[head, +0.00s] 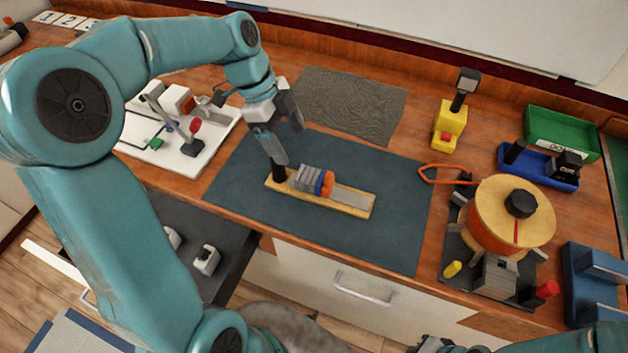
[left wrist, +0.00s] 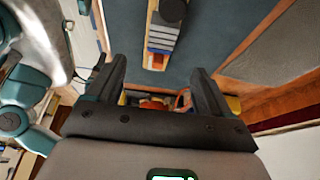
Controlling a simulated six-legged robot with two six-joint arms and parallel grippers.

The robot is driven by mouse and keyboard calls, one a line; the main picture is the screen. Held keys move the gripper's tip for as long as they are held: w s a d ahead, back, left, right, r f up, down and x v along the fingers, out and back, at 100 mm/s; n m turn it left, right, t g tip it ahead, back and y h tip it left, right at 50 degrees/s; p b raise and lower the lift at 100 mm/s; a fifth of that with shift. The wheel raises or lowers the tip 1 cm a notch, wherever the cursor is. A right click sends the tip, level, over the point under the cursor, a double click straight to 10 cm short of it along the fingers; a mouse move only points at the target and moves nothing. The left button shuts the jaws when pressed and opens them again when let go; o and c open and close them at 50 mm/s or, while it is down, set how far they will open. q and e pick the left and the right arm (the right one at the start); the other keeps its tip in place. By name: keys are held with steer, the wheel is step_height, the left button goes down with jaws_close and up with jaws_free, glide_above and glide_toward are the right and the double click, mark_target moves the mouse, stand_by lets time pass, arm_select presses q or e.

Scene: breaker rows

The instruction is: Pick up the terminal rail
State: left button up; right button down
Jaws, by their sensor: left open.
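The terminal rail (head: 352,200) is a light wooden bar lying on the dark blue-grey mat (head: 390,235). It carries grey blocks with blue and orange ones beside them, and a black upright post (head: 279,173) at its left end. My left gripper (head: 289,146) is open and empty above the rail's left part, near the post. In the left wrist view the rail (left wrist: 154,61) shows beyond and between the open fingers (left wrist: 158,72), with the grey blocks (left wrist: 163,36) at the top.
A white board with small parts (head: 175,160) lies left of the mat. A grey textured mat (head: 350,103) lies behind. The mat around the rail is clear.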

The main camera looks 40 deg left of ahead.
arm_select(q)
glide_above(311, 175)
steer(key=s+a, duration=0.1)
steer(key=a, duration=0.1)
steer(key=f, duration=0.6)
steer(key=shift+s+d, duration=0.1)
steer(key=shift+d, duration=0.15)
steer(key=shift+f+p, duration=0.35)
steer(key=shift+f, duration=0.3)
steer(key=x, duration=0.2)
steer(key=p+x, duration=0.1)
steer(key=x, duration=0.1)
steer(key=shift+w, duration=0.3)
steer(key=shift+f, duration=0.35)
steer(key=shift+d, duration=0.1)
steer(key=shift+c, duration=0.6)
steer(key=c, duration=1)
steer(key=shift+r, duration=0.1)
jaws_close()
